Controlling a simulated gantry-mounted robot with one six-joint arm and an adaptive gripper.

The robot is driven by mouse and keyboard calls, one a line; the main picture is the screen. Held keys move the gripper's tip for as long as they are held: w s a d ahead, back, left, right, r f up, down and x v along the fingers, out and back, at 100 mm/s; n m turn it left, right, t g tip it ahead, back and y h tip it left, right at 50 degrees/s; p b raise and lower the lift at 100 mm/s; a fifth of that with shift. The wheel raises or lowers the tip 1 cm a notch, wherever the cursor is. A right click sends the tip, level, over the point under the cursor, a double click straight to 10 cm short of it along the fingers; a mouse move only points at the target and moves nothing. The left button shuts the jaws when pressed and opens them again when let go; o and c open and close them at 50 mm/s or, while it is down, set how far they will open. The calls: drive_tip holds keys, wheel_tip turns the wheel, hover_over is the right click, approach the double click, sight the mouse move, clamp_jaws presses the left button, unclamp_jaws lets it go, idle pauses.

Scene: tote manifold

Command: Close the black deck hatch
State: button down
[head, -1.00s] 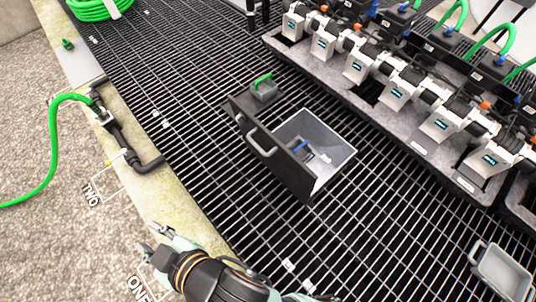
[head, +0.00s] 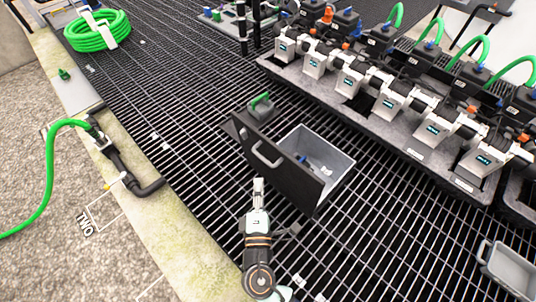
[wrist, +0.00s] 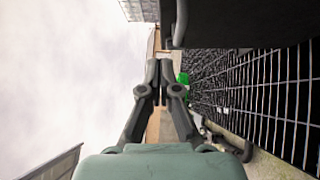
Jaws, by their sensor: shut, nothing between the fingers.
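The black deck hatch (head: 292,180) stands open and tilted up from the grating in the head view. A light grey handle (head: 266,154) is on its near face. Behind it is an open grey bin (head: 335,155) with a blue-handled item inside. My gripper (head: 258,182) is shut and empty, just on the near side of the hatch and below the handle in the picture. In the wrist view the closed fingertips (wrist: 160,66) point forward, and the dark hatch (wrist: 245,22) fills the upper right with its handle (wrist: 180,22) at its left edge.
A small grey box with a green handle (head: 261,106) sits beyond the hatch's left end. A row of white valve units (head: 350,75) runs along the upper right. A black pipe (head: 140,183) lies at the left. Much of the grating is open.

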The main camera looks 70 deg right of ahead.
approach(269, 143)
drive_tip(key=w+d, duration=0.3)
drive_tip(key=w, duration=0.1)
drive_tip(key=shift+s+d+r+b, duration=0.25)
drive_tip(key=shift+s+d+b, duration=0.2)
drive_tip(key=shift+s+d, duration=0.6)
drive_tip(key=shift+d, duration=0.4)
drive_tip(key=shift+r, duration=0.1)
